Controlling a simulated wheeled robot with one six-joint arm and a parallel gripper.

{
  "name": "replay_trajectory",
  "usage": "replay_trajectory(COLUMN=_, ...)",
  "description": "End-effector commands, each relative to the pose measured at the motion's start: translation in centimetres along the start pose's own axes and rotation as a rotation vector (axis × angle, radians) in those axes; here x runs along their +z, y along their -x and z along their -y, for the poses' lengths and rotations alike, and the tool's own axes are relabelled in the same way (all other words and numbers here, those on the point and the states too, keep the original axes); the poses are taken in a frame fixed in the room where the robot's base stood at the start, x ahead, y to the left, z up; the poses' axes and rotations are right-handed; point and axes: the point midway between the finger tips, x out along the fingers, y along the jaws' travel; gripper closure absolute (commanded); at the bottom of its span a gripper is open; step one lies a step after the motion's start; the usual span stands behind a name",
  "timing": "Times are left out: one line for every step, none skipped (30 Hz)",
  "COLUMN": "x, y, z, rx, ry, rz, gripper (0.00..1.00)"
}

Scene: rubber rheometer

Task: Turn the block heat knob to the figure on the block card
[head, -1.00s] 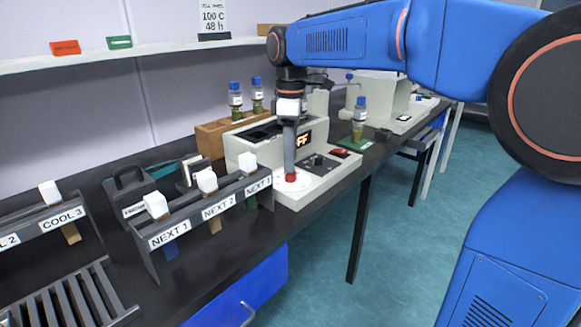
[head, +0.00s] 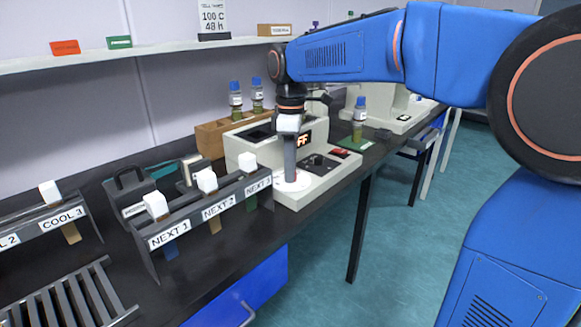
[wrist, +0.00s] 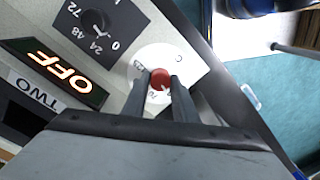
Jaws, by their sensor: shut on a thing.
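The block heat knob (wrist: 160,76) is red and sits at the middle of a round white dial (wrist: 187,62) on the pale machine. In the wrist view my gripper (wrist: 159,83) is shut on the knob, one finger on each side. Most dial figures are hidden or too small to read. In the head view my gripper (head: 290,178) points straight down at the dial (head: 304,183) and hides the knob. A card (head: 213,18) on the shelf reads 100 C, 48 h; its top line is cut off.
A black dial (wrist: 94,24) marked 0, 24, 48, 72 lies beside the white one. A lit display (wrist: 60,69) reads OFF. A rack (head: 212,209) labelled NEXT stands close on the left. Vials (head: 236,97) stand in a wooden block behind.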

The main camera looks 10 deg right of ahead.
Motion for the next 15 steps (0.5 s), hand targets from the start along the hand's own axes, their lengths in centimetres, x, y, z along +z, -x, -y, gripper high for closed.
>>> replay_trajectory(x=0.0, y=0.02, z=0.0, rx=0.0, ry=-0.004, rz=0.0, gripper=0.97)
replay_trajectory(x=0.0, y=0.02, z=0.0, rx=0.0, ry=-0.008, rz=0.0, gripper=0.97)
replay_trajectory(x=0.01, y=0.02, z=0.0, rx=0.0, ry=-0.015, rz=-0.001, gripper=0.97)
replay_trajectory(x=0.01, y=0.02, z=0.0, rx=0.0, ry=-0.022, rz=-0.001, gripper=0.97)
replay_trajectory(x=0.01, y=0.02, z=-0.01, rx=0.0, ry=-0.03, rz=-0.001, gripper=0.97)
replay_trajectory(x=0.02, y=0.02, z=-0.01, rx=0.0, ry=-0.044, rz=-0.002, gripper=0.97)
replay_trajectory(x=0.02, y=0.03, z=-0.01, rx=0.0, ry=-0.057, rz=-0.002, gripper=0.97)
replay_trajectory(x=0.02, y=0.03, z=-0.01, rx=0.0, ry=-0.07, rz=-0.003, gripper=0.97)
replay_trajectory(x=0.03, y=0.03, z=-0.01, rx=0.0, ry=-0.092, rz=-0.004, gripper=0.97)
replay_trajectory(x=0.03, y=0.03, z=-0.01, rx=0.001, ry=-0.11, rz=-0.005, gripper=0.97)
replay_trajectory(x=0.04, y=0.03, z=-0.01, rx=0.001, ry=-0.13, rz=-0.006, gripper=0.97)
replay_trajectory(x=0.04, y=0.04, z=-0.01, rx=0.001, ry=-0.159, rz=-0.007, gripper=0.97)
replay_trajectory(x=0.04, y=0.04, z=-0.01, rx=0.001, ry=-0.182, rz=-0.008, gripper=0.97)
replay_trajectory(x=0.05, y=0.04, z=-0.01, rx=0.001, ry=-0.206, rz=-0.009, gripper=0.97)
replay_trajectory(x=0.05, y=0.05, z=-0.01, rx=0.001, ry=-0.24, rz=-0.011, gripper=0.97)
